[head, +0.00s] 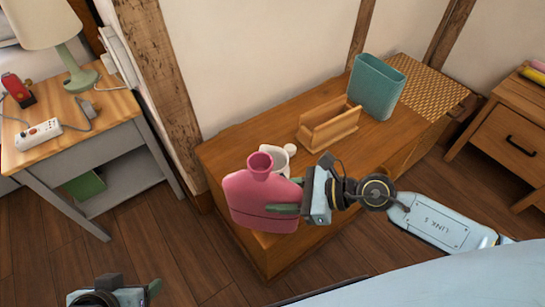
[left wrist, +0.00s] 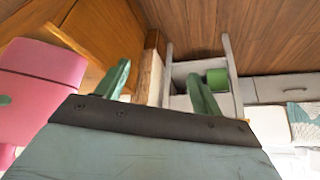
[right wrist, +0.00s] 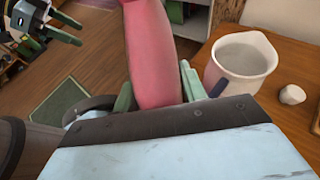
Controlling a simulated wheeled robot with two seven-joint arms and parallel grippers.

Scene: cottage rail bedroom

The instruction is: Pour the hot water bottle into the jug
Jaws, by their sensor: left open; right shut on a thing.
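The pink hot water bottle (head: 258,203) is held roughly upright, its open neck up, at the left end of the wooden bench. My right gripper (head: 286,209) is shut on its body from the right; the bottle also shows between the fingers in the right wrist view (right wrist: 150,50). The white jug (head: 283,157) stands on the bench behind the bottle, partly hidden. In the right wrist view the jug (right wrist: 240,62) is upright, right of the bottle and apart from it. My left gripper (left wrist: 160,80) is open and empty, low at the left in the head view.
A small white object (right wrist: 291,94) sits beside the jug. Behind are a wooden rack (head: 330,128), a teal bin (head: 377,87) and a woven mat (head: 428,82). A side table (head: 100,112) with lamp and power strip stands at left. Floor between is clear.

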